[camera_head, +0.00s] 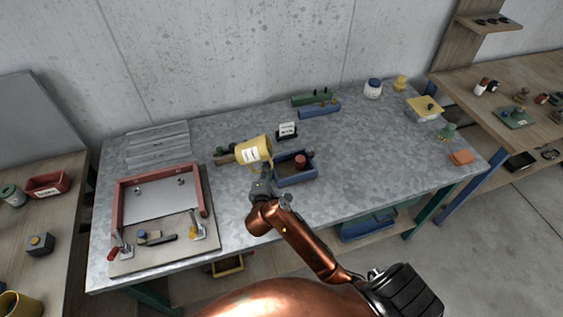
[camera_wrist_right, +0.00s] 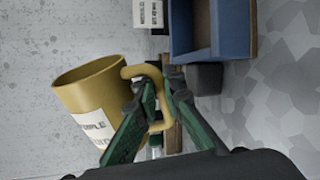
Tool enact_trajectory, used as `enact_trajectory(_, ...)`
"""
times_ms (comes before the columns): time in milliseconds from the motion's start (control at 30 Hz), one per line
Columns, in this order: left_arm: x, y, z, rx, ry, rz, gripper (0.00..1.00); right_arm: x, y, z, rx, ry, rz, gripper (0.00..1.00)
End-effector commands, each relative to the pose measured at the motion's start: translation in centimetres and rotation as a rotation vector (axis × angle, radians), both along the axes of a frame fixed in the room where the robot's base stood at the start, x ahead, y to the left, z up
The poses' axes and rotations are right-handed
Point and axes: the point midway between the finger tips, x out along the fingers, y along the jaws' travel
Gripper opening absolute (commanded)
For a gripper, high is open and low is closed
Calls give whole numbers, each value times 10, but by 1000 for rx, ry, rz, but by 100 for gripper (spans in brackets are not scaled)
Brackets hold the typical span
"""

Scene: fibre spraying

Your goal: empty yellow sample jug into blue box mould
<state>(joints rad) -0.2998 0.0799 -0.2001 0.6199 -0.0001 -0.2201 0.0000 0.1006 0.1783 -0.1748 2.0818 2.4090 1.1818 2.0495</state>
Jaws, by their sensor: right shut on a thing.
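The yellow sample jug (camera_head: 254,150) is held above the grey table beside the blue box mould, tilted, with a white label on its side. In the right wrist view the jug (camera_wrist_right: 92,95) shows its handle between my right gripper's green fingers (camera_wrist_right: 160,95). My right gripper (camera_head: 262,180) is shut on the jug handle. The blue box mould (camera_head: 297,180) stands just right of the gripper; a dark red round thing shows at it. In the right wrist view the mould (camera_wrist_right: 243,30) is at the top right, apart from the jug. My left gripper is not in view.
A red-framed tray (camera_head: 207,190) with clamps lies at the left. A small labelled stand (camera_head: 287,131) is behind the mould. Green and blue long blocks (camera_head: 320,110) lie at the back. A white jar (camera_head: 373,88) stands back right. The table's right-centre is clear.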

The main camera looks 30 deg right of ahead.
Motion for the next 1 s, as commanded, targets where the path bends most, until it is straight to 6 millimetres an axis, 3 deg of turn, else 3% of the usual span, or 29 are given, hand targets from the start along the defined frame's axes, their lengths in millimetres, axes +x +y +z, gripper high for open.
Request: enact_trajectory(1000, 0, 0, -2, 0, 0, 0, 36, -3, -6, 5, 96, -67, 4, 0)
